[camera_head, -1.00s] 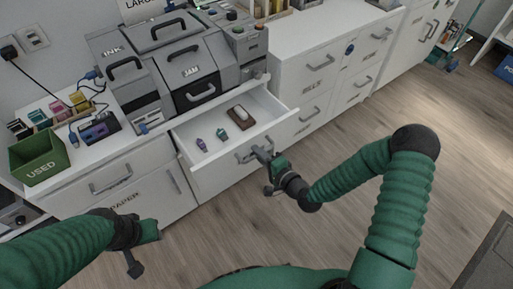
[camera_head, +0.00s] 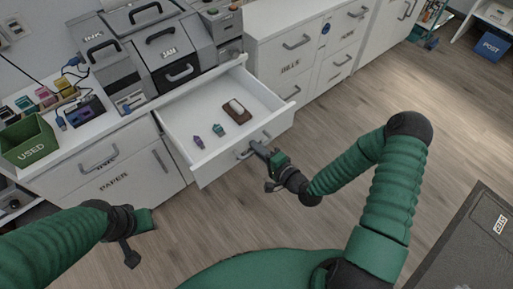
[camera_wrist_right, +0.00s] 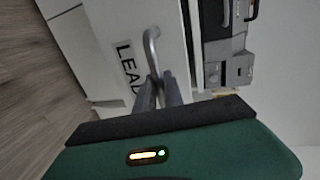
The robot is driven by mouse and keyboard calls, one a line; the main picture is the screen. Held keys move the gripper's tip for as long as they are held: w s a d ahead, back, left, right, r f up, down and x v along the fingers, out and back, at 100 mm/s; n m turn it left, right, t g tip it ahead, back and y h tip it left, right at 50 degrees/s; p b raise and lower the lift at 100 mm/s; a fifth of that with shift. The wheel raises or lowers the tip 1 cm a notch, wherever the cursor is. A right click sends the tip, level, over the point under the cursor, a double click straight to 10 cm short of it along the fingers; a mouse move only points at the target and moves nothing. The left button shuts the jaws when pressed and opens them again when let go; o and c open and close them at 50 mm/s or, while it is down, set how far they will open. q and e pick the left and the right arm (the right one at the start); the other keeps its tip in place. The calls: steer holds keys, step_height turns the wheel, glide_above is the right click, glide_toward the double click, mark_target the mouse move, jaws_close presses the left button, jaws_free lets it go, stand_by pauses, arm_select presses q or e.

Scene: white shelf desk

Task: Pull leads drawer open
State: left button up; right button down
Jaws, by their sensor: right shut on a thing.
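The leads drawer (camera_head: 176,118) is pulled out of the white desk, and its inside shows. In it lie two small dark items (camera_head: 208,136) and a brown block with a white top (camera_head: 236,110). My right gripper (camera_head: 262,150) is shut on the drawer's grey handle (camera_head: 243,154) at the front panel. In the right wrist view, the gripper fingers (camera_wrist_right: 160,92) are on the handle (camera_wrist_right: 152,45), beside the label "LEAD", partly hidden. My left gripper (camera_head: 131,254) hangs over the floor at lower left, away from the drawer; its jaw state is unclear.
A printer-like machine (camera_head: 155,50) stands on the desk behind the drawer. A green "USED" bin (camera_head: 28,142) is at the left. The closed paper drawer (camera_head: 125,180) and bills cabinet (camera_head: 290,60) flank the open drawer. The wooden floor (camera_head: 330,130) in front is clear.

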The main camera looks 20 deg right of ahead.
steer(key=c, duration=1.5)
jaws_free()
steer(key=shift+w+d+f, duration=0.1)
steer(key=shift+d+f, duration=0.05)
steer(key=shift+d, duration=0.05)
steer(key=shift+o, duration=0.2)
steer(key=shift+s, duration=0.2)
steer(key=p+v, duration=0.3)
steer(key=v, duration=1.3)
steer(key=shift+s+p, duration=0.2)
steer(key=shift+p, duration=0.2)
steer(key=shift+d, duration=0.1)
